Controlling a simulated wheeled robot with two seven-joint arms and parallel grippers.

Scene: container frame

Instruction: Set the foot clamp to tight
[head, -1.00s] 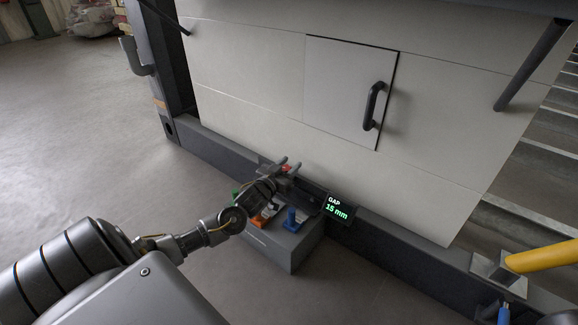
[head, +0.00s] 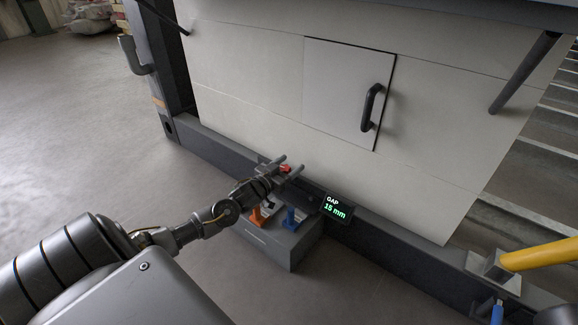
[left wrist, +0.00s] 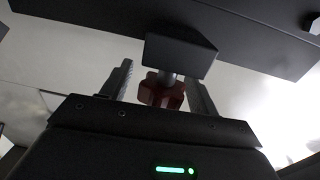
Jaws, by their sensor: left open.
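The foot clamp's red knob (head: 285,169) sits low at the foot of the pale panel, under a dark block. In the left wrist view the knob (left wrist: 162,92) hangs on a short metal stem from the dark block (left wrist: 181,54). My left gripper (head: 288,166) is open, with one finger on each side of the knob. In the wrist view gaps show between the knob and the fingers, so I see no grip. A small display (head: 336,208) beside the clamp reads "GAP 15 mm" in green. My right gripper is not in view.
A grey box (head: 278,246) stands on the floor below my gripper, with an orange item (head: 258,215) and a blue item (head: 291,219) on top. A dark base beam (head: 390,243) runs along the panel. A yellow bar (head: 540,254) is at right. Floor at left is clear.

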